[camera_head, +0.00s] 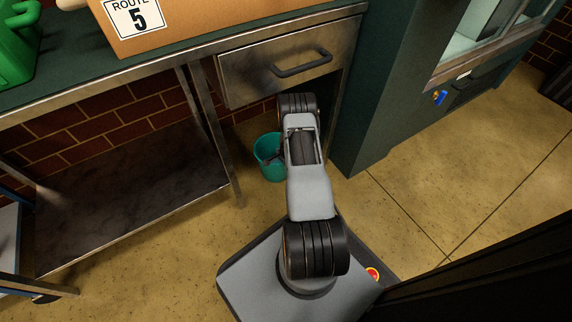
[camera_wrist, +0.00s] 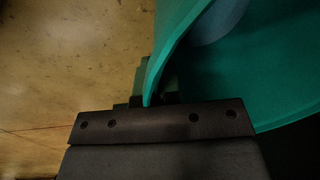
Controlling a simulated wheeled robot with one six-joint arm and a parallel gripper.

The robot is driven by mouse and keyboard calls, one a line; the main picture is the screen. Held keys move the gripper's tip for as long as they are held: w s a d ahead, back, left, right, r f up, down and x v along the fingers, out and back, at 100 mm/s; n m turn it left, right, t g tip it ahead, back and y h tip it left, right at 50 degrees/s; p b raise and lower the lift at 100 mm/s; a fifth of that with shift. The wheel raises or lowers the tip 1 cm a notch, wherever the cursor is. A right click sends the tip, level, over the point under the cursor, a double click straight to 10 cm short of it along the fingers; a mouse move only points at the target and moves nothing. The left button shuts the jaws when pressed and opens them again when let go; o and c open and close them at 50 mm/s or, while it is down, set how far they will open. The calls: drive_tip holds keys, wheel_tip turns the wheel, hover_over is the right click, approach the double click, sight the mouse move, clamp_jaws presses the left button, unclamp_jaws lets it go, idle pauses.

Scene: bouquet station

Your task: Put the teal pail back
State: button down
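The teal pail (camera_head: 271,172) is upright, low beneath the counter's drawer, at or close to the floor. My arm hides its right side. In the wrist view the pail's wall (camera_wrist: 172,38) runs down to its rim between my fingers. My gripper (camera_wrist: 156,94) appears closed on that rim, one finger on each side of the wall. In the head view the gripper is mostly hidden by my arm and the pail.
The steel counter has a closed drawer (camera_head: 275,68) above the pail and a low shelf (camera_head: 130,205) to its left. A green cabinet (camera_head: 385,110) stands close on the right. A box marked ROUTE 5 (camera_head: 195,20) sits on the counter. The floor (camera_head: 470,170) at right is clear.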

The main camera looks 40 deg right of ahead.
drive_tip(key=c, duration=1.8)
unclamp_jaws()
drive_tip(key=shift+f, duration=0.15)
drive_tip(key=o, duration=0.5)
drive_tip(key=r+p, duration=0.1)
drive_tip(key=r, duration=0.1)
drive_tip(key=r+p, duration=0.1)
drive_tip(key=r, duration=0.2)
drive_tip(key=s+r+p, duration=0.1)
drive_tip(key=r+p, duration=0.1)
drive_tip(key=r, duration=0.1)
drive_tip(key=shift+f, duration=0.1)
